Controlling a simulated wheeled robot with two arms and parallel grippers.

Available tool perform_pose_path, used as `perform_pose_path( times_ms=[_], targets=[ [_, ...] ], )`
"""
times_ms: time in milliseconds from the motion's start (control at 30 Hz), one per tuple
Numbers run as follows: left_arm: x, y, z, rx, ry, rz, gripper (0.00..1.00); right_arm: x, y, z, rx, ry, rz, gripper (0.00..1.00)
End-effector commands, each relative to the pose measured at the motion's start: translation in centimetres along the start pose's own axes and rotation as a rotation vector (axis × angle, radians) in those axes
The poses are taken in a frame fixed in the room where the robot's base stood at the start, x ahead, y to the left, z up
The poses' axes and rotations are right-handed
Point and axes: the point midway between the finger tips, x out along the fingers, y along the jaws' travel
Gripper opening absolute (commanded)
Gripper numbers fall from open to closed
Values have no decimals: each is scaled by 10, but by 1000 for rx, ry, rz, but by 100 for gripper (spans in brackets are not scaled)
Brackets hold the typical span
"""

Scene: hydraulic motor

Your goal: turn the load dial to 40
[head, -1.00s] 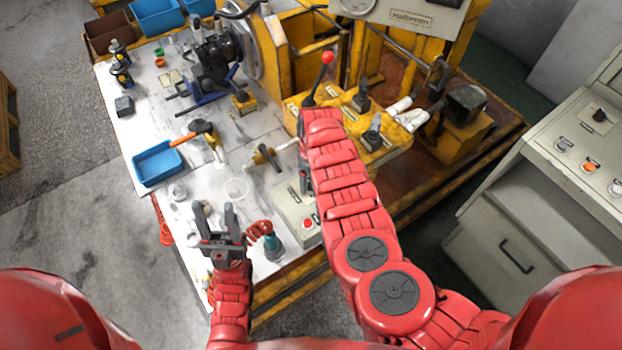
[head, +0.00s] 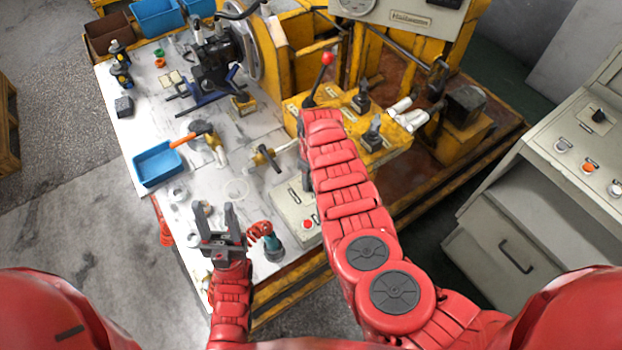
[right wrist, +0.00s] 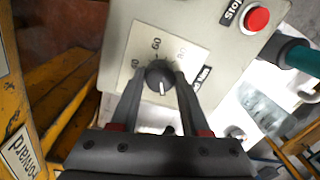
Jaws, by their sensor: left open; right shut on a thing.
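The load dial (right wrist: 159,75) is a dark round knob with a white line, on a pale plate marked 40, 60 and 80. In the right wrist view its white line points down the picture, toward my wrist and away from the numbers. My right gripper (right wrist: 155,82) is shut on the knob, one finger on each side. In the head view my right forearm hides most of that gripper and the dial. My left gripper (head: 222,217) is open and empty above the front of the white table.
The grey control box (head: 292,207) carries a red stop button (right wrist: 257,19) beside the dial. A teal-handled tool (head: 273,247) stands near my left gripper. A blue tray (head: 157,164) and a hammer (head: 201,130) lie on the table (head: 140,120). A red-knobbed lever (head: 327,60) rises beyond my right arm.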

Motion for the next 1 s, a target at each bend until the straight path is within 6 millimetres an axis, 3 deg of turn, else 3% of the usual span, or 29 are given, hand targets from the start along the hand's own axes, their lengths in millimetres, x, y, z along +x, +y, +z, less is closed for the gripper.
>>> perform_pose_path(
  times_ms=[500, 1000],
  targets=[
    [16, -1, -3, 0, 0, 0, 50, -2, -1, 0, 409, 23, -2, 0],
    [8, 0, -1, 0, 0, 0, 50, 1, -1, 0, 882, 50, -1, 0]
  ],
)
